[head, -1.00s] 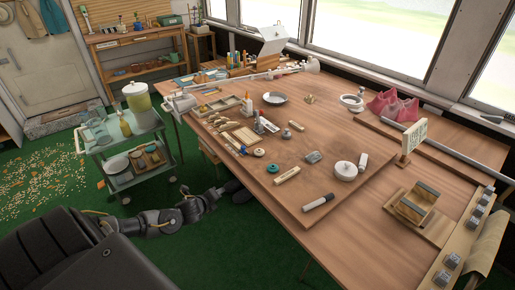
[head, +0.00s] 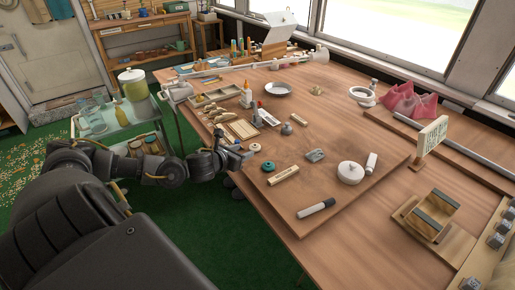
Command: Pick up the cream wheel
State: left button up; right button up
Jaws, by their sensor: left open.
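A small pale round piece, which looks like the cream wheel (head: 255,147), lies flat on the wooden work board near its left edge. It is too small to make out in detail. My left gripper (head: 240,152) is open at the table's left edge, just left of this wheel, and appears empty. I cannot tell whether its fingertips touch the wheel. A teal wheel (head: 268,166) lies just in front of it. My right gripper is out of view.
A wooden block (head: 284,174), a grey piece (head: 315,155), a white round container (head: 350,173) and a marker (head: 316,208) lie to the right. A trolley (head: 122,140) stands left.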

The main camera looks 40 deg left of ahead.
aim_at(256, 145)
pick_arm(q)
jog(key=shift+x, duration=0.85)
jog(key=shift+w+d+r, duration=0.1)
jog(key=shift+r, duration=0.1)
jog(key=p+x, duration=0.1)
jog(key=x, duration=0.3)
jog(key=shift+w, duration=0.35)
jog(key=shift+w+f+p, duration=0.15)
jog(key=shift+w+p, duration=0.1)
jog(key=shift+p, duration=0.05)
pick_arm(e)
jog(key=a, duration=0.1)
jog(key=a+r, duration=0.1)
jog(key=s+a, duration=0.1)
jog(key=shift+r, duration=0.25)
pick_arm(q)
jog(key=shift+c, duration=0.4)
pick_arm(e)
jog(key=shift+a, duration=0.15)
pick_arm(q)
jog(key=c, duration=0.5)
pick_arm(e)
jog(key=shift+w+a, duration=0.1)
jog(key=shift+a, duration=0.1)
